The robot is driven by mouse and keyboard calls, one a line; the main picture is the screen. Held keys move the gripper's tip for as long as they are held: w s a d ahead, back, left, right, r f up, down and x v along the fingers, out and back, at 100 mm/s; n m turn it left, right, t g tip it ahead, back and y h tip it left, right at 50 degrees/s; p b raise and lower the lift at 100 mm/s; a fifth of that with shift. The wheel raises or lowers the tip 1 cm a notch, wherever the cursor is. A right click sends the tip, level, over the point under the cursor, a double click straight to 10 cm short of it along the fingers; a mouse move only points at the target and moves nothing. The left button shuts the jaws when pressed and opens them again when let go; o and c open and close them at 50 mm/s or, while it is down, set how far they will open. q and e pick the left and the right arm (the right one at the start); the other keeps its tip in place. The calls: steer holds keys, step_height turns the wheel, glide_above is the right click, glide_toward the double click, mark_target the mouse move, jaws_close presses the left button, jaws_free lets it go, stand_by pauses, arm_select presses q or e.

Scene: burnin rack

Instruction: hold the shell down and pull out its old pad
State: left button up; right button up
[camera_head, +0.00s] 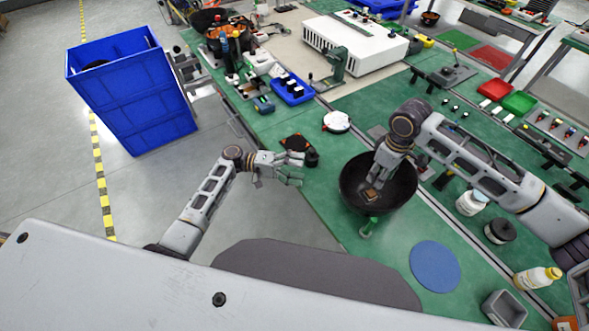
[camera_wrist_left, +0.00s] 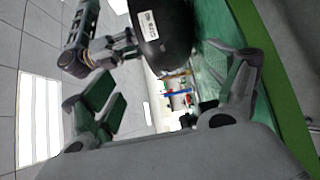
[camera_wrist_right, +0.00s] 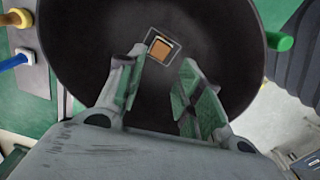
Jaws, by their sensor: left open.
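A small square piece with a tan centre and a dark, pale-edged frame (camera_wrist_right: 161,47) lies inside a black bowl (camera_head: 350,180). It also shows in the head view (camera_head: 370,195); I cannot tell whether it is the pad. My right gripper (camera_wrist_right: 170,62) reaches down into the bowl with fingers apart, its left fingertip beside the piece. My left gripper (camera_head: 297,169) is open and empty at the bench's near edge, left of the bowl. A flat black square part with orange marks (camera_head: 296,143) lies just beyond it, possibly the shell. The labelled bowl side shows in the left wrist view (camera_wrist_left: 160,28).
A round white item (camera_head: 336,121) and a blue tray (camera_head: 292,88) are further back. A blue disc (camera_head: 434,266) lies nearer. A blue crate (camera_head: 130,90) stands left of the bench.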

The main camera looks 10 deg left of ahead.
arm_select(q)
steer(key=shift+d, duration=6.2)
steer(key=c, duration=1.7)
